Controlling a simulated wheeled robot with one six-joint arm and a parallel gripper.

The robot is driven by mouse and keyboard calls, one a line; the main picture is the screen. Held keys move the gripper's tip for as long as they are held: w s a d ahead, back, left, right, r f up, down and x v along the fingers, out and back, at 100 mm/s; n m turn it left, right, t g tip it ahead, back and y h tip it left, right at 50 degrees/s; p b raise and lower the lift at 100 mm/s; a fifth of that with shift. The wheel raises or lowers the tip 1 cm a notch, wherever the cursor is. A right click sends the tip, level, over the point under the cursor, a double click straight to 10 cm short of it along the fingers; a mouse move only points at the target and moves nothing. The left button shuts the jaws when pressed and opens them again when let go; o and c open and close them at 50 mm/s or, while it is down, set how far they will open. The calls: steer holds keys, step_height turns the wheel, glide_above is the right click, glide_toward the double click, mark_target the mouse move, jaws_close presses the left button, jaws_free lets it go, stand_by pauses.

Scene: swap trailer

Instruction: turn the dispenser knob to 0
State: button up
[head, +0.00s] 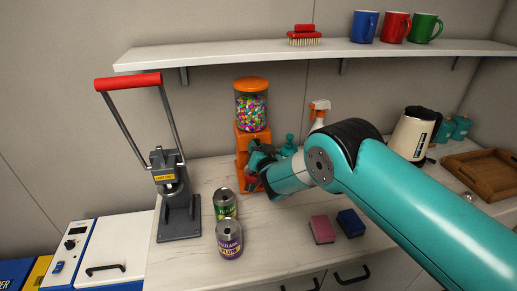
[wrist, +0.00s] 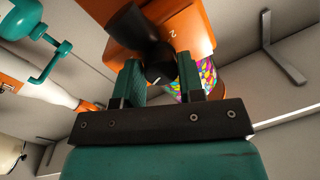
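The candy dispenser (head: 252,103) has an orange lid and base and a clear globe of colored candies. It stands on the counter under the shelf. My gripper (head: 257,165) is at the front of its base and hides the knob in the head view. In the wrist view, the round black dispenser knob (wrist: 160,70) lies between the two teal fingers of my gripper (wrist: 160,80), which appear closed on its sides. A short white mark shows on the knob. A "2" is printed on the orange face (wrist: 185,32) beside it; other numbers are hidden or out of view.
Two cans, green (head: 225,204) and purple (head: 229,240), stand in front of the dispenser. A red-handled press (head: 178,208) is at left. A spray bottle (head: 318,115) is behind my arm. Pink (head: 322,230) and blue (head: 350,223) sponges lie in front. A shelf (head: 240,56) runs above.

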steer(key=shift+c, duration=1.3)
steer(key=shift+f+b, duration=0.1)
steer(key=shift+b, duration=0.35)
steer(key=shift+n+h+b, duration=0.4)
steer(key=shift+n+b, duration=3.1)
steer(key=shift+b, duration=0.3)
